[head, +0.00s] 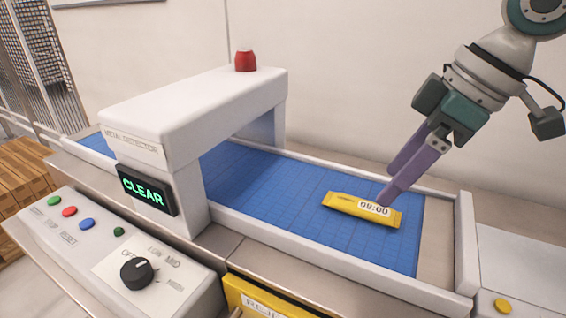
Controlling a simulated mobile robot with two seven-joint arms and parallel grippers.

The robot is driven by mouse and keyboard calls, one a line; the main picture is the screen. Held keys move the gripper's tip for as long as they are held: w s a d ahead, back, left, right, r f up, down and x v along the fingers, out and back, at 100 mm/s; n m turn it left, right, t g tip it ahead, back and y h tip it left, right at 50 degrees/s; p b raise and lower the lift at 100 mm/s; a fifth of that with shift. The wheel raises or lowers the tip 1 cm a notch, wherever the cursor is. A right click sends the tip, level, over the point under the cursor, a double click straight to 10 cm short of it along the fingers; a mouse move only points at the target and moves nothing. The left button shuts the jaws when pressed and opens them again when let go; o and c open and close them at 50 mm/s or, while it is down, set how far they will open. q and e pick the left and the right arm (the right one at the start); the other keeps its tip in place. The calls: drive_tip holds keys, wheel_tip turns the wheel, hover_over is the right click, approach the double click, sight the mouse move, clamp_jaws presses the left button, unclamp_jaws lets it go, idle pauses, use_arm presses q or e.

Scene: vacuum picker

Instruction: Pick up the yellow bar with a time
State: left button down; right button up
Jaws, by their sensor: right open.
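A yellow bar (345,204) lies flat on the blue conveyor belt (275,195), near the belt's right end. A white label on it reads a time that looks like 09:00. My right gripper (385,188) comes down from the upper right, its purple fingers pointing at the bar. The fingertips are right by the bar's far edge, next to the label. I cannot tell whether they touch it. The gripper is open, with nothing held in it. My left gripper is not in view.
A white metal detector arch (190,110) with a red beacon (245,61) spans the belt, its display (146,190) reading CLEAR. A control panel (90,235) with buttons and a dial stands in front. A yellow reject bin (262,300) sits below the belt's front rail. Low rails edge the belt.

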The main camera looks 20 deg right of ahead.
sight(366, 206)
drive_tip(key=x, duration=0.5)
drive_tip(key=shift+a, duration=0.25)
clamp_jaws()
idle(0.4)
